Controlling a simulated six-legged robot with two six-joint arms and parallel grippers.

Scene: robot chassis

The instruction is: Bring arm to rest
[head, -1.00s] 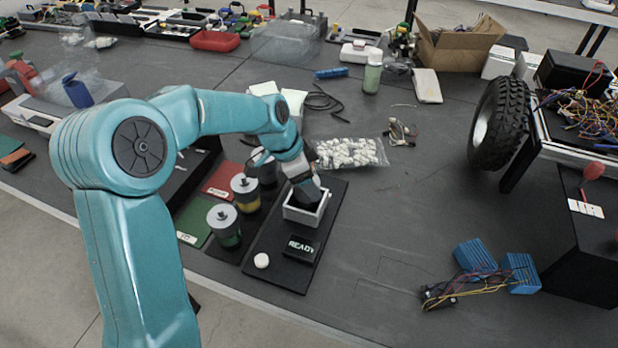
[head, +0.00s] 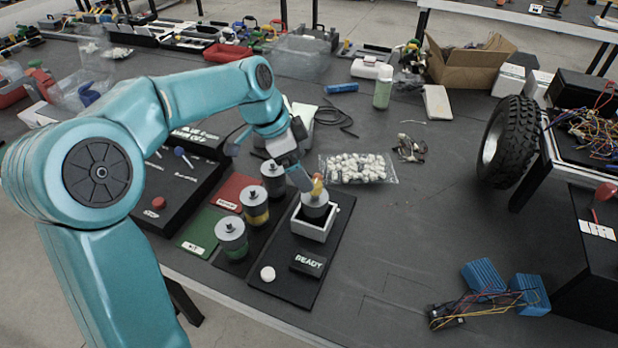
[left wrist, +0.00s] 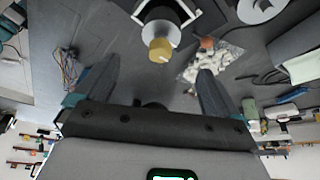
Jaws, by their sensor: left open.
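My left arm, teal, comes in from the left in the head view. Its gripper (head: 308,182) is beside and just above a grey canister (head: 315,208) that stands in a white square holder (head: 313,229). In the left wrist view my two fingers (left wrist: 158,85) are spread apart with nothing between them. The canister's gold knob (left wrist: 160,49) shows beyond the fingertips, clear of them. My right gripper is in neither view.
Several canisters (head: 231,238) stand left of the holder beside red and green pads. A READY display (head: 307,263) and a white button (head: 267,274) are in front. A bag of white pieces (head: 357,168) lies behind.

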